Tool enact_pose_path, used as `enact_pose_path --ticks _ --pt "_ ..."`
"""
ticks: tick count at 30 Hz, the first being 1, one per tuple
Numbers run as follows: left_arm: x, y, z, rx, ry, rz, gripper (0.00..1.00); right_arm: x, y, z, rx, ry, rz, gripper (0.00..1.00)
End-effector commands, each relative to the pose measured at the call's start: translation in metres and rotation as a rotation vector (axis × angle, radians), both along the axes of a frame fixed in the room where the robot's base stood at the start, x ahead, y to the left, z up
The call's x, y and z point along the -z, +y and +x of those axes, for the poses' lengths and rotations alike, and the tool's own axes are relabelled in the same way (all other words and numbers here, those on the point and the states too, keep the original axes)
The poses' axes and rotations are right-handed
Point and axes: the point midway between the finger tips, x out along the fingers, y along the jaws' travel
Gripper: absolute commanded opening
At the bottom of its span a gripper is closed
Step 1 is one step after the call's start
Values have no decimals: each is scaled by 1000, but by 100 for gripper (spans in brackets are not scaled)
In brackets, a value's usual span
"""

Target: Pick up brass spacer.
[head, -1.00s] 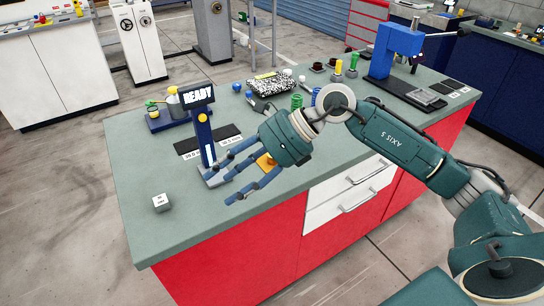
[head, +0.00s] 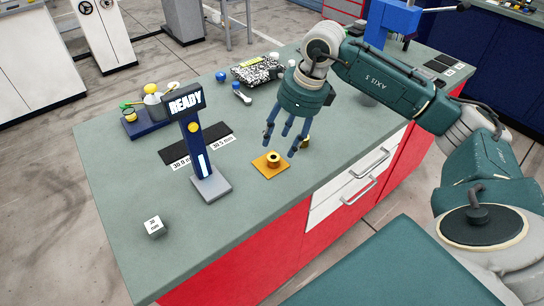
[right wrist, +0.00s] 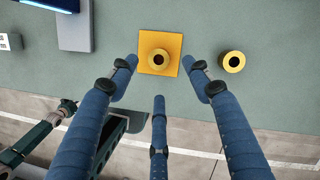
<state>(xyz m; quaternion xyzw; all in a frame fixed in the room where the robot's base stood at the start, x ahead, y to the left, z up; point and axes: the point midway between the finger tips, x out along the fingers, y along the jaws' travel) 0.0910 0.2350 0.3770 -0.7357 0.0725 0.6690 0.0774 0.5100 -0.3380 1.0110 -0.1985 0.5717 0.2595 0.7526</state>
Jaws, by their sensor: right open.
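A brass spacer (head: 273,157), a short ring with a dark hole, stands on a square orange pad (head: 261,170) on the green bench top. It also shows in the right wrist view (right wrist: 149,62). A second brass ring (right wrist: 233,53) lies on the bare bench to the right of the pad; in the head view it is partly hidden behind a finger (head: 306,142). My right gripper (head: 280,147) points down, its blue fingers spread and empty. In the right wrist view its fingertips (right wrist: 160,66) flank the pad on both sides, with the third finger below. My left gripper is not in view.
A blue stand with a READY display (head: 186,102) rises left of the pad. A small white-topped block (head: 154,226) sits near the left edge. The bench's front edge runs close to the pad.

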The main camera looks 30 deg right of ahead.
Motion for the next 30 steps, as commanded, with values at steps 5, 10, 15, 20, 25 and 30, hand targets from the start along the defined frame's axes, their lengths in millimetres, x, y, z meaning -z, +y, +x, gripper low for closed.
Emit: enact_pose_path --ticks 5,10,15,20,25,30 --pt "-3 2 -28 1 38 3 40 14 3 3 -1 1 1 50" --pt "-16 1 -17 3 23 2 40 32 7 5 -2 4 2 50" --pt "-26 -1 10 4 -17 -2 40 56 12 10 -2 2 3 50" --pt "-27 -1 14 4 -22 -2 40 64 13 13 -2 -2 2 50" --pt "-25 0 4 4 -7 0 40 64 13 13 -2 -2 2 48" --pt "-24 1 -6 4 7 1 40 64 13 13 -2 -1 2 14"
